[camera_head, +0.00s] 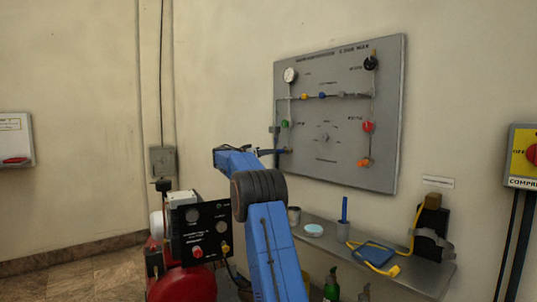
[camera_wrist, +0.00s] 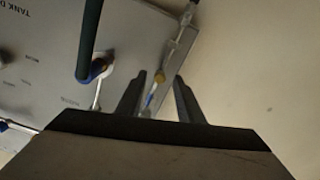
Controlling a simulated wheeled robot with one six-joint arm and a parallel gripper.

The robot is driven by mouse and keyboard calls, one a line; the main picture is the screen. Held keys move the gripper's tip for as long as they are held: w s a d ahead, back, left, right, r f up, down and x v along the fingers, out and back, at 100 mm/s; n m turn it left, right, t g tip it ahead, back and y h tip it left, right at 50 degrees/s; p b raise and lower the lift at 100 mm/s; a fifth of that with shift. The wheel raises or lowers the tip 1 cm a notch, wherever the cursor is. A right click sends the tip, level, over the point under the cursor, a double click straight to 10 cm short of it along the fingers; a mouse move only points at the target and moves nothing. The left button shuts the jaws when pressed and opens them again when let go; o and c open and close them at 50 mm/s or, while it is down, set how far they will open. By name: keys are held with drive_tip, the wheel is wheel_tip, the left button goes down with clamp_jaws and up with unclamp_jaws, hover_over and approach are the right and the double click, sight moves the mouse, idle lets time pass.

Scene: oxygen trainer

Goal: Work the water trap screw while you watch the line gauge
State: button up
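The grey panel (camera_head: 345,85) hangs on the wall and carries a white round gauge (camera_head: 290,75) at its upper left; its reading is too small to make out. My gripper (camera_wrist: 158,92) is open in the wrist view, its two dark fingers apart. A small yellow part (camera_wrist: 160,77) on a thin pale fitting shows between and beyond the fingertips; it may be the water trap screw, but I cannot tell. No contact with it is visible. In the head view my gripper is near the panel's lower left edge, partly hidden by my blue arm.
A red compressor tank (camera_head: 185,287) stands at lower left.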

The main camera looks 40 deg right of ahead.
drive_tip(key=shift+d, duration=0.25)
clamp_jaws()
drive_tip(key=n, duration=1.4)
idle(0.5)
